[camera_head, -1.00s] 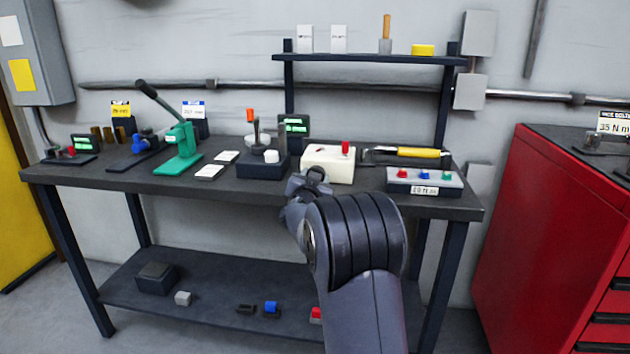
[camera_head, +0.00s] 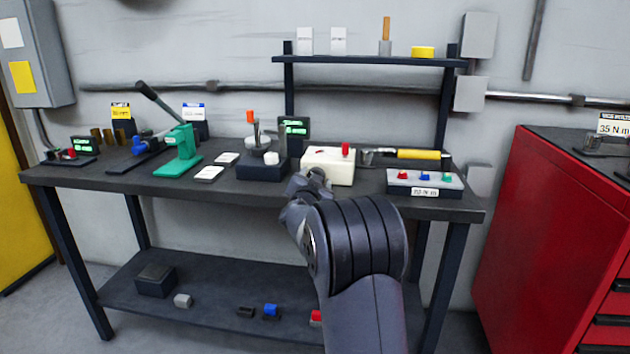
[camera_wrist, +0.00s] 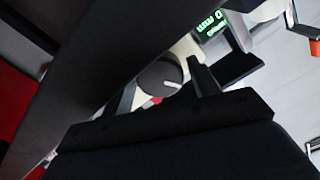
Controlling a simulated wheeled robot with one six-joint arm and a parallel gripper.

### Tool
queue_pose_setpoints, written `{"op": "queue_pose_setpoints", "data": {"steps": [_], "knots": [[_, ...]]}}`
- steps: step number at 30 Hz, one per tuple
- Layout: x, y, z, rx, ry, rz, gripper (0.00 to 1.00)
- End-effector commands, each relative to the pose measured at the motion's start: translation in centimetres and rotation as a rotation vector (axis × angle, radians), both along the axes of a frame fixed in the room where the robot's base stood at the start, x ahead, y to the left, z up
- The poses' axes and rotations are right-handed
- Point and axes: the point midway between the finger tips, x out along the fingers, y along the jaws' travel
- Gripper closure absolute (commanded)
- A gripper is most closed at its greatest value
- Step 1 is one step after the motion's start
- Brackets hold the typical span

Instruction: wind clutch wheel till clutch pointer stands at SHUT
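A dark grey round knob (camera_wrist: 160,78) with a white pointer line shows in the wrist view, on a pale housing. I take it for the clutch wheel. In the head view a cream box (camera_head: 340,168) with a red knob on top stands at the bench's front edge, and my gripper (camera_head: 317,178) is in front of its left part. In the wrist view my gripper (camera_wrist: 165,85) has its fingers apart, one on each side of the knob; gaps seem to show, and contact cannot be confirmed. The SHUT mark is not readable, and my gripper partly hides the housing.
A control box (camera_head: 425,183) with coloured knobs sits right of the cream box. A dark block with a lever (camera_head: 262,168) and a green display (camera_head: 294,127) stand left. A green press (camera_head: 180,155) is further left. A red cabinet (camera_head: 545,215) stands right of the bench.

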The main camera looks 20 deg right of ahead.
Motion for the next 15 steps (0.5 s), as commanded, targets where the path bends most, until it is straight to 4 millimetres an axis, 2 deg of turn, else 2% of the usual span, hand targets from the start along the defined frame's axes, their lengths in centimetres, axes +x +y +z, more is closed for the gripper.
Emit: {"op": "queue_pose_setpoints", "data": {"steps": [4, 11, 15], "knots": [[0.0, 0.0, 0.0, 0.0, 0.0, 0.0, 0.32], [-0.06, 0.04, 0.03, -0.001, -0.001, 0.0, 0.32], [-0.74, 0.56, 0.09, 0.0, 0.0, 0.001, 0.32]]}}
